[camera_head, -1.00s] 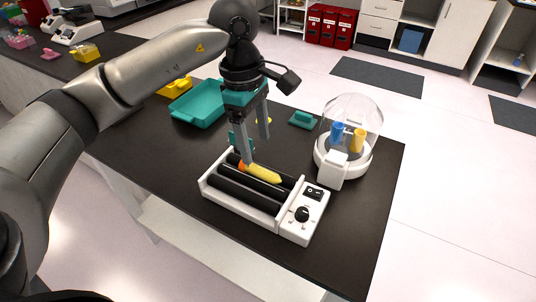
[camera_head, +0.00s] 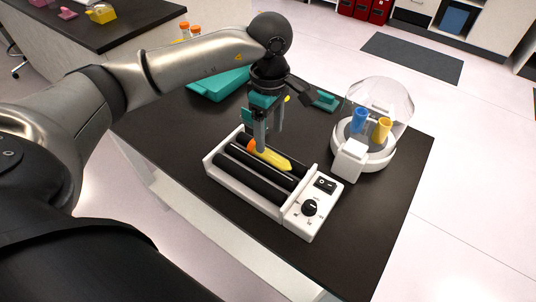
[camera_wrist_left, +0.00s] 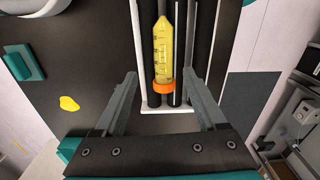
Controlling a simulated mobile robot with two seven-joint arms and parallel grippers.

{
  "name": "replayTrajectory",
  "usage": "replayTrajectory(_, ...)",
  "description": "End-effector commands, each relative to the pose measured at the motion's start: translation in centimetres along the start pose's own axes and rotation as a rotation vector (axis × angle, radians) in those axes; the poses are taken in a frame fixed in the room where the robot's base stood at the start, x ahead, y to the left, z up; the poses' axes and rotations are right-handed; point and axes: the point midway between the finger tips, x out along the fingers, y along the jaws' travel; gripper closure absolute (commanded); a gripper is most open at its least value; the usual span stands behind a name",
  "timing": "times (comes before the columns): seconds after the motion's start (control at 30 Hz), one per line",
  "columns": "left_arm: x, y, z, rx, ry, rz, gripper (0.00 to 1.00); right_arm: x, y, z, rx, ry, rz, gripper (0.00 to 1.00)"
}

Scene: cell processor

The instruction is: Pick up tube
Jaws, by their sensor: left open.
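A yellow conical tube with an orange cap (camera_head: 273,158) lies on the black rollers of a white tube roller (camera_head: 262,183). In the left wrist view the tube (camera_wrist_left: 163,50) points away, with its orange cap nearest to me. My left gripper (camera_head: 268,145) is open, fingers pointing down by the capped end of the tube. In the left wrist view its two fingers (camera_wrist_left: 163,90) stand apart on either side of the cap's line, with nothing between the tips touching them. My right gripper is not in view.
A domed centrifuge (camera_head: 365,155) with blue and yellow tube holders stands right of the roller. A teal tray (camera_head: 215,86) and a small teal block (camera_head: 325,101) lie behind. The black table (camera_head: 395,190) is clear at the right edge.

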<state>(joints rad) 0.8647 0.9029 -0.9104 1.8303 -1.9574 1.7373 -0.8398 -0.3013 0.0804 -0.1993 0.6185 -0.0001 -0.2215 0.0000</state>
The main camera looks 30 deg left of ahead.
Motion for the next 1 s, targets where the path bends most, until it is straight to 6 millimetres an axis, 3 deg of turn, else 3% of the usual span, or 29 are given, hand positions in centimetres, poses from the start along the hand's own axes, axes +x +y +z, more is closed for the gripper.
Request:
replayTrajectory(0.33, 4.5, -0.7, 0.1, 0.001, -0.001, -0.002, 0.27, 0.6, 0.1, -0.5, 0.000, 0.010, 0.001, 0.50)
replayTrajectory(0.67, 5.2, -0.7, 0.0, 0.001, 0.000, 0.000, 0.27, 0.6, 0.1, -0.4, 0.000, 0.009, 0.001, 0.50)
replayTrajectory(1.0, 5.2, -0.7, 0.1, 0.001, 0.000, 0.001, 0.64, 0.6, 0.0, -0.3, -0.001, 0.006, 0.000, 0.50)
